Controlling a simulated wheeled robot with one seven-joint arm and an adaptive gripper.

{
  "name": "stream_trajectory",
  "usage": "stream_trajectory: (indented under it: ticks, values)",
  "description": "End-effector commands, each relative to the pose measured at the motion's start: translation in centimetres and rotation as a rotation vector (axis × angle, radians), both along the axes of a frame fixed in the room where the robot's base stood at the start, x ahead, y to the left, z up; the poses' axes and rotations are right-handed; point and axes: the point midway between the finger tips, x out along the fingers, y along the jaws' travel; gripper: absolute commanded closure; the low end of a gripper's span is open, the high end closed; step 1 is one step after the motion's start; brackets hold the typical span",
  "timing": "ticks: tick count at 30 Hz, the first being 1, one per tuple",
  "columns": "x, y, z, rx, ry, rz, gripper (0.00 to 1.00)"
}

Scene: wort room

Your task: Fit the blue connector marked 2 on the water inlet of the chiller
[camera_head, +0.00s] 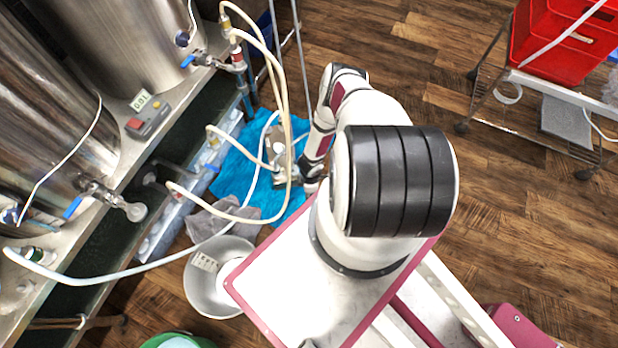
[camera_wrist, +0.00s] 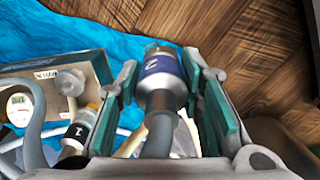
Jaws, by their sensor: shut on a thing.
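The blue connector marked 2 (camera_wrist: 162,75) is between the teal pads of my gripper (camera_wrist: 160,82) in the wrist view. My gripper is shut on it, and a grey hose runs from it toward the camera. What looks like the chiller (camera_wrist: 88,66) is a box to the left, with a small label and a round grey fitting (camera_wrist: 70,82) on its face. The connector is apart from that fitting. A connector marked 1 (camera_wrist: 75,132) is at lower left, partly hidden by my finger. In the head view my gripper (camera_head: 308,182) is low beside the blue cloth (camera_head: 232,170), its fingers unclear.
A round gauge (camera_wrist: 20,105) is left of the fitting. Pale hoses (camera_head: 286,110) loop over the cloth. A white bucket (camera_head: 212,290) and grey cloth (camera_head: 215,217) lie nearby. Steel tanks (camera_head: 45,90) stand left; a cart with red crates (camera_head: 560,45) stands right. Wooden floor between is clear.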

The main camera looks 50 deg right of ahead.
Motion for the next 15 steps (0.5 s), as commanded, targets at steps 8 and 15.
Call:
stream_trajectory:
  ticks: [8, 15]
  values:
    - [-0.01, -0.01, 0.04, -0.001, -0.001, -0.001, 0.99]
    - [-0.02, -0.01, 0.56, -0.001, -0.001, 0.0, 0.99]
